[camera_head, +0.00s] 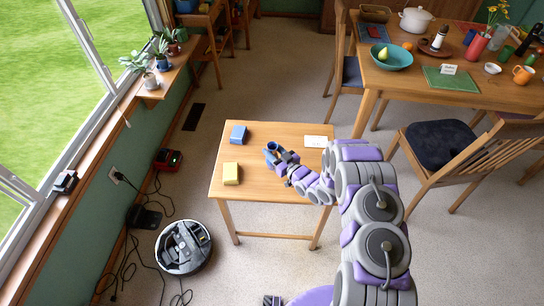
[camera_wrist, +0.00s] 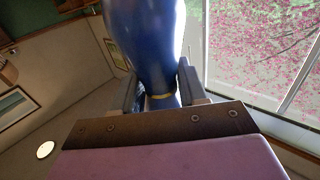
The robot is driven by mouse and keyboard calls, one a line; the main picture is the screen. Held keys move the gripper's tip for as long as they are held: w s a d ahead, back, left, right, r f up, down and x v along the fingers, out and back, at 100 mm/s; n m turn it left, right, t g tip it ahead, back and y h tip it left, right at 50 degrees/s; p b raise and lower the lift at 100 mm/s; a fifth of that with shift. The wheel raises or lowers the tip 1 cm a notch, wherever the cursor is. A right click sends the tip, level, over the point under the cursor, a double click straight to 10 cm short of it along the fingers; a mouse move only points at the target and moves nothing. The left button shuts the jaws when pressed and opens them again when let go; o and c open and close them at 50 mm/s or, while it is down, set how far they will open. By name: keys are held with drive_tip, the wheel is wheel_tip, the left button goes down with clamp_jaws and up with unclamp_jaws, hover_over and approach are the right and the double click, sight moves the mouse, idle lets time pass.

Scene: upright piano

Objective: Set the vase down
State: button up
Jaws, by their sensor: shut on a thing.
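A dark blue glossy vase (camera_wrist: 145,30) fills the upper middle of the wrist view, between the two grey fingers of my gripper (camera_wrist: 158,88). My gripper is shut on its narrower part, near a thin gold band. In the head view, the vase (camera_head: 270,149) shows small, at the end of my arm, with my gripper (camera_head: 279,157) around it. Both are over the middle of a small wooden table (camera_head: 262,188). I cannot tell whether the vase touches the tabletop. Its far end is cut off in the wrist view.
On the small table are a blue block (camera_head: 238,134), a yellow block (camera_head: 231,173) and a white card (camera_head: 316,141). The tabletop's front middle is bare. A robot vacuum (camera_head: 184,247) and cables lie on the floor at left. A chair (camera_head: 450,150) stands at right.

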drive_tip(key=shift+w+a+f, duration=0.15)
drive_tip(key=shift+w+a, duration=0.05)
drive_tip(key=shift+w, duration=0.05)
drive_tip(key=f, duration=0.1)
drive_tip(key=f+b, duration=0.1)
drive_tip(key=f, duration=0.1)
drive_tip(key=shift+s+a+f, duration=0.1)
drive_tip(key=shift+a+f, duration=0.15)
drive_tip(key=shift+a, duration=0.15)
drive_tip(key=o, duration=1.3)
drive_tip(key=shift+d+r, duration=0.1)
drive_tip(key=shift+d, duration=0.15)
drive_tip(key=shift+c, duration=0.2)
drive_tip(key=p+v, duration=0.2)
drive_tip(key=v, duration=1)
